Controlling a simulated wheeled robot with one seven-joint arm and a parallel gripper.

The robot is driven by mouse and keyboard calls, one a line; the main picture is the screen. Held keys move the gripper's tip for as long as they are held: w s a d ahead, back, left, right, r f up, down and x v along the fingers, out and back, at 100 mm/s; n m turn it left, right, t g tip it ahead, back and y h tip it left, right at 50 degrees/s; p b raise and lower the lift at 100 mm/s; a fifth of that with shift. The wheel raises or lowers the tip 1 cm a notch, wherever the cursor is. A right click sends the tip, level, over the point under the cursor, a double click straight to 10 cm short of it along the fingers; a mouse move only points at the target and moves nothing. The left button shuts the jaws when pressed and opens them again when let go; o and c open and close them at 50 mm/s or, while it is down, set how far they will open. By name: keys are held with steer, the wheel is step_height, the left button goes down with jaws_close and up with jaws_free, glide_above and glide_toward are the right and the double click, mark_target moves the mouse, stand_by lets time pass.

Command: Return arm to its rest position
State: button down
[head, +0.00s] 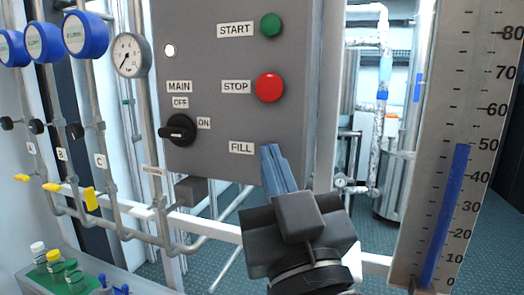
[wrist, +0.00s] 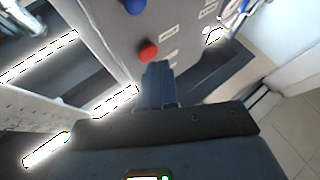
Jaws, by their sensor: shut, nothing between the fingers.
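My gripper (head: 268,150) is in front of the lower right of a grey control panel (head: 205,50) in the head view. Its blue fingers are together with nothing between them and point up at the panel. They cover the spot just right of the FILL label (head: 241,147), so I cannot see what is there or whether the fingertips touch the panel. In the wrist view the closed fingers (wrist: 156,68) point at the panel, with a red button (wrist: 148,52) just beyond their tips.
The panel has a green START button (head: 271,25), a red STOP button (head: 270,88) and a black MAIN knob (head: 178,129). Pipes with yellow valve handles (head: 91,199) and a gauge (head: 131,55) stand left. A scale board (head: 470,130) stands right. Bottles (head: 55,262) sit lower left.

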steer(key=s+d+f+g, duration=0.1)
steer(key=s+d+f, duration=0.35)
steer(key=f, duration=0.35)
steer(key=s+d+f+g+h, duration=0.1)
steer(key=s+d+f+g, duration=0.1)
steer(key=s+d+f, duration=0.4)
steer(key=s+d+f+g, duration=0.1)
steer(key=s+d+f, duration=0.2)
steer(key=f, duration=0.6)
steer(key=s+d+f+m+g+h, duration=0.1)
steer(key=s+d+f, duration=0.1)
steer(key=s, duration=0.5)
steer(key=s+d+f+m+g+h, duration=0.1)
steer(key=s+d+f+g+h, duration=0.1)
steer(key=s, duration=0.5)
steer(key=s+d+f+m+g+h, duration=0.1)
steer(key=s+d+f+m, duration=0.1)
steer(key=s, duration=0.5)
steer(key=shift+d+h, duration=0.3)
steer(key=shift+h, duration=0.1)
steer(key=c, duration=1.8)
jaws_free()
steer(key=shift+s, duration=0.1)
steer(key=shift+c, duration=0.2)
